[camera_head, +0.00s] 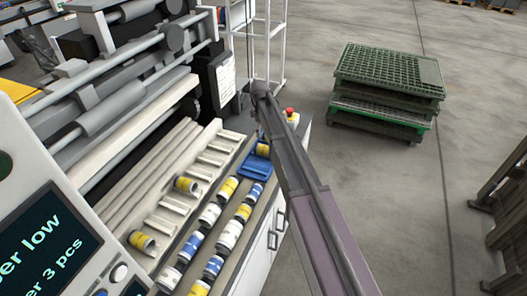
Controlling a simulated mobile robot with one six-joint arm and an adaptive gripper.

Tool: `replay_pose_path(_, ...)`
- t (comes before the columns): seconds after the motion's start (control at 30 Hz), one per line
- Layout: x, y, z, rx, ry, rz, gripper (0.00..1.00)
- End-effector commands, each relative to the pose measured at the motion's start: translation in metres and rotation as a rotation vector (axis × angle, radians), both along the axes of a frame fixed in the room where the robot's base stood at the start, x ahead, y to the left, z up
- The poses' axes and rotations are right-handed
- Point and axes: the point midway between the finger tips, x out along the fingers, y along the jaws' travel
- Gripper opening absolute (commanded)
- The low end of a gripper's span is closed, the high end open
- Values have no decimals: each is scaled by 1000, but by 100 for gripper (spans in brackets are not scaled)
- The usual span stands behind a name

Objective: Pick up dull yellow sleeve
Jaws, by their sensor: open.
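Several sleeves with yellow bands show on the loader. One yellow sleeve (186,184) and another yellow sleeve (142,242) lie on the pale slotted rack (207,158). Another yellow-banded sleeve (262,149) is at the blue tray (256,167), at the far end of the bench. More yellow-banded ones, such as this sleeve (228,188) and this sleeve (243,212), lie in rows on the bench. I cannot tell which one is the dull yellow sleeve. My arm crosses the middle right of the view, and my gripper does not show.
Blue-banded sleeves (192,244) lie among the yellow ones. The roller machine (120,95) rises at left, with a display panel (45,245) in front. Green pallets (388,85) are stacked at right on open floor.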

Motion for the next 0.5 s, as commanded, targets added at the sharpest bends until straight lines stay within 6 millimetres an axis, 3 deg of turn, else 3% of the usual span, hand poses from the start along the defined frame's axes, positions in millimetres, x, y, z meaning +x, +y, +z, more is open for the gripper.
replay_pose_path(0.5,3,-1,-36,0,0,-1,100)
